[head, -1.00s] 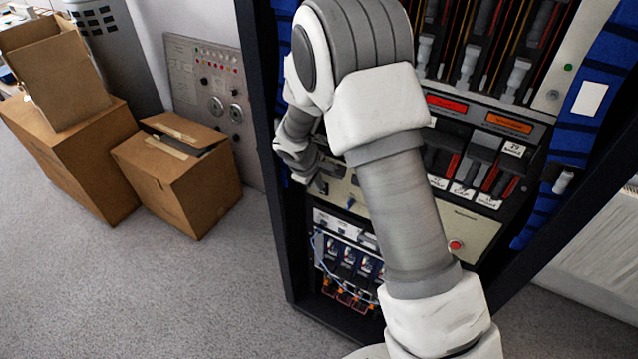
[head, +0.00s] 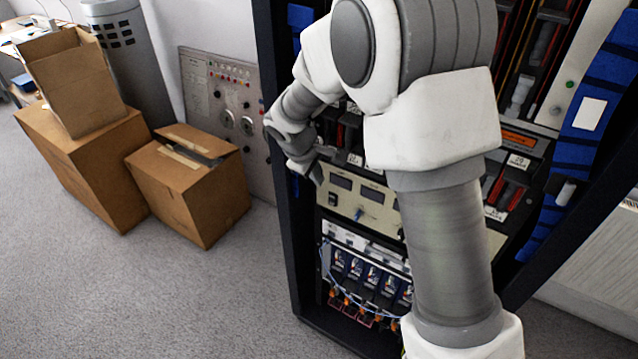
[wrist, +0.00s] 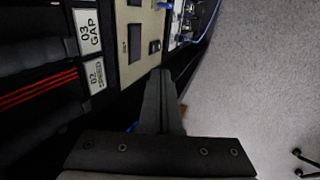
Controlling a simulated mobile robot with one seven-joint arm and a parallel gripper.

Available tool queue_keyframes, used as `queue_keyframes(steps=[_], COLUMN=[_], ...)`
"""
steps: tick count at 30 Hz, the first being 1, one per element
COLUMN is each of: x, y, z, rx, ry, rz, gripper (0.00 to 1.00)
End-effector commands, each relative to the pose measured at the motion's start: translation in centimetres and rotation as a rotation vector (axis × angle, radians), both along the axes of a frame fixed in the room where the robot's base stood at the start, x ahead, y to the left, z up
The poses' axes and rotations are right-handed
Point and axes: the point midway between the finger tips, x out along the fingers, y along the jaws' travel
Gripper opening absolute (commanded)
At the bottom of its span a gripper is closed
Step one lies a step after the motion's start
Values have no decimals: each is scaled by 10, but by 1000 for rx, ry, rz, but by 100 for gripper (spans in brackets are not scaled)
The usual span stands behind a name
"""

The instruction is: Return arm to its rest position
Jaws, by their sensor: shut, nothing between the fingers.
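My arm reaches up in front of the dark equipment rack (head: 284,240) in the head view and bends over to the left. My gripper (wrist: 162,78) is shut and empty in the wrist view, its fingers together.
Labels "03 GAP" (wrist: 89,32) and "02 SPEED" (wrist: 97,74) lie left of the gripper. Blue cables (head: 340,290) hang at the lower rack. Cardboard boxes (head: 200,205) and a grey wall panel (head: 225,110) stand to the left. The carpet (head: 160,300) in front is clear.

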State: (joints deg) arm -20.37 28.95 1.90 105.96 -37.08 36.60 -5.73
Motion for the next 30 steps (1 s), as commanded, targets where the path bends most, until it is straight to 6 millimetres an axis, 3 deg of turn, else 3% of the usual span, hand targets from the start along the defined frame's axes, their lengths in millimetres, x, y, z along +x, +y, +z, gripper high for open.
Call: queue_keyframes(steps=[17, 23, 30], x=[-1, -21, -74], y=[-2, -28, -71], z=[6, 49, 116], rx=[5, 55, 165], ry=[-4, -37, -90], rz=[-9, -115, -316], gripper=[0, 0, 0])
